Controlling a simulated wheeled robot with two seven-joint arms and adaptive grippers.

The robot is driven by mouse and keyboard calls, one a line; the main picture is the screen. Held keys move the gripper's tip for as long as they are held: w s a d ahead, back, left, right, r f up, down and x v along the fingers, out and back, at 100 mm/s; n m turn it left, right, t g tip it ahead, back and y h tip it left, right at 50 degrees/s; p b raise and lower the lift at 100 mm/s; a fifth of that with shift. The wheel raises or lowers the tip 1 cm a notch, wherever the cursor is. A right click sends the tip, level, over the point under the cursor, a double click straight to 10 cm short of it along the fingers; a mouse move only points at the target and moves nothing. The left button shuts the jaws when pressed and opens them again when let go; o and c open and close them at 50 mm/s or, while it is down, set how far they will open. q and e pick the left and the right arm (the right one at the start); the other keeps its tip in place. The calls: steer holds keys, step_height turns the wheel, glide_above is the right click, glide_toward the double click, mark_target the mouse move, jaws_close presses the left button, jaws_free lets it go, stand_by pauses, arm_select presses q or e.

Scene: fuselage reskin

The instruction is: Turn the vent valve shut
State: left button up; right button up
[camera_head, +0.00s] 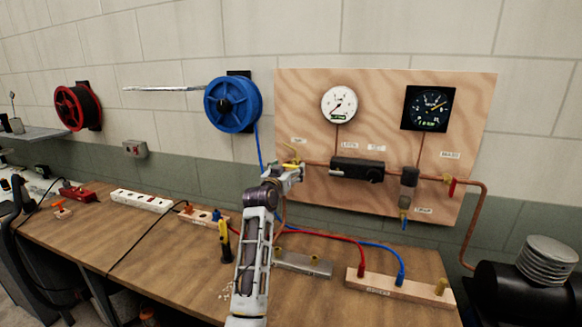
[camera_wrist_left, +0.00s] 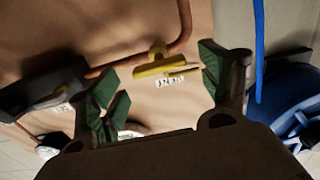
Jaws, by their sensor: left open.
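A yellow-handled valve (camera_head: 290,147) is on the copper pipe at the left side of the plywood board; its small label is too small to read surely. My left gripper (camera_head: 296,168) is at this valve and partly covers it. In the left wrist view the yellow handle (camera_wrist_left: 158,69) lies crosswise between the two open green-padded fingers (camera_wrist_left: 163,88), with a visible gap to the left finger. I cannot tell whether the right finger touches it. My right gripper is not in view.
The plywood board (camera_head: 310,205) also carries a white gauge (camera_head: 339,104), a black gauge (camera_head: 430,108), a black box (camera_head: 357,170), a red-handled valve (camera_head: 452,187) and a blue handle (camera_head: 404,220). Red and blue hoses run to a wooden block (camera_head: 375,284) on the bench. A blue reel (camera_head: 245,110) hangs left.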

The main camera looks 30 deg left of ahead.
mark_target(290, 167)
arm_select(q)
steer(key=shift+x, duration=1.7)
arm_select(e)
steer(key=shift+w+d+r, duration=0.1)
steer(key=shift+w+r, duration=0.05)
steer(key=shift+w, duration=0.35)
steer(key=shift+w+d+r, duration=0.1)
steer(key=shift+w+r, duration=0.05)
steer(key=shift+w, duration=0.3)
